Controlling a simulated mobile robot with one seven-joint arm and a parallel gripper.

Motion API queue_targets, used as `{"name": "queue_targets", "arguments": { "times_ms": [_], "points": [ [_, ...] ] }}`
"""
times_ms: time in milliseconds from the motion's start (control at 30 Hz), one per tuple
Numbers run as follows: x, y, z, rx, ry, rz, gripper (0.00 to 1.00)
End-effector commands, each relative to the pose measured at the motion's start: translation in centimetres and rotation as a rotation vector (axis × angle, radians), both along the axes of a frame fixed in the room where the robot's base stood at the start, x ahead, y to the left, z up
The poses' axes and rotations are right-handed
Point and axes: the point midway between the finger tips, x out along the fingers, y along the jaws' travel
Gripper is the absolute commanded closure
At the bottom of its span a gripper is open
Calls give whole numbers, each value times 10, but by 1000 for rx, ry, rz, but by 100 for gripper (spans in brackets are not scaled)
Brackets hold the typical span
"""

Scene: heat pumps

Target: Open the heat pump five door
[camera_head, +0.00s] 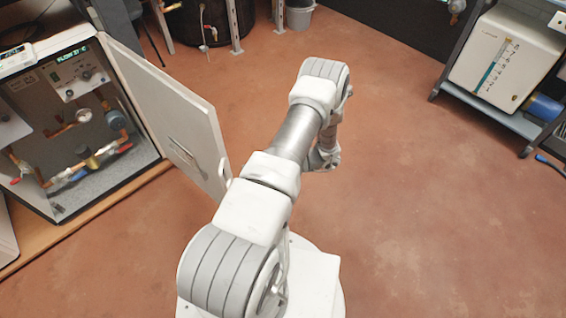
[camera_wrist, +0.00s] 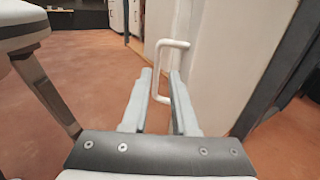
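The heat pump (camera_head: 75,120) stands at the left in the head view. Its white door (camera_head: 172,108) is swung wide open, showing gauges, pipes and valves inside. A small white handle (camera_head: 224,168) sits near the door's free edge, beside my arm. In the wrist view the door panel (camera_wrist: 235,60) is at the right, with the white bar handle (camera_wrist: 172,43) standing out from it. My gripper (camera_wrist: 160,74) is open, its two fingers on either side of the handle's upright bar, with visible gaps. My gripper is hidden behind my arm in the head view.
A wooden base board (camera_head: 100,215) runs under the heat pump. A white unit on a dark rack (camera_head: 505,60) stands at the upper right. A dark round tank (camera_head: 208,22) and a grey bucket (camera_head: 298,16) are at the back. The reddish floor (camera_head: 430,190) is clear at centre and right.

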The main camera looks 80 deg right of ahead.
Motion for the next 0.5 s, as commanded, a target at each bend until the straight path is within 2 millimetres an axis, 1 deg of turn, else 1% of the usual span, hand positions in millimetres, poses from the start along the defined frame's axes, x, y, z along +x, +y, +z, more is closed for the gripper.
{"name": "queue_targets", "arguments": {
  "times_ms": [33,200,300,500],
  "points": [
    [-13,-6,0,-1,2,-2,73],
    [-47,-23,-1,-2,1,-2,73],
    [-62,-31,-1,-1,2,-1,73],
    [-79,-40,0,1,0,1,73]
  ]
}}
